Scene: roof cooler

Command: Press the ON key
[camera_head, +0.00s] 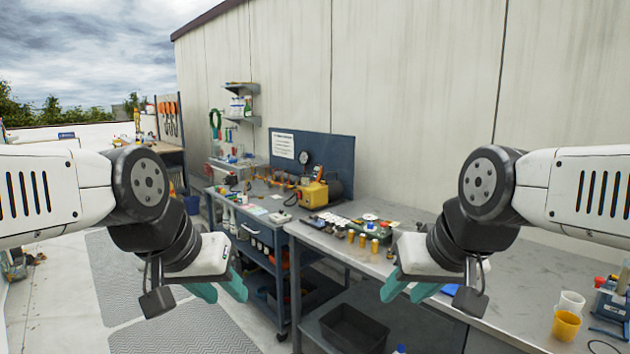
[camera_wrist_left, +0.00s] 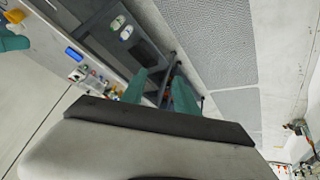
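I cannot make out an ON key in either view; any lettering is too small to read. A yellow machine (camera_head: 313,194) sits on the workbench by the wall, with a dark cylinder behind it. My left gripper (camera_head: 220,289) hangs in front of the blue cart, its teal fingers apart and empty. Its fingers also show apart in the left wrist view (camera_wrist_left: 159,91). My right gripper (camera_head: 408,291) hangs near the front edge of the metal bench, teal fingers apart with nothing seen between them. Neither gripper appears to touch anything.
The metal bench (camera_head: 520,262) carries small bottles, a parts tray and, at right, a yellow cup (camera_head: 566,325). A blue cart (camera_head: 262,262) stands left of it. A black bin (camera_head: 352,330) is on the lower shelf. Grey mats (camera_head: 120,275) cover open floor at left.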

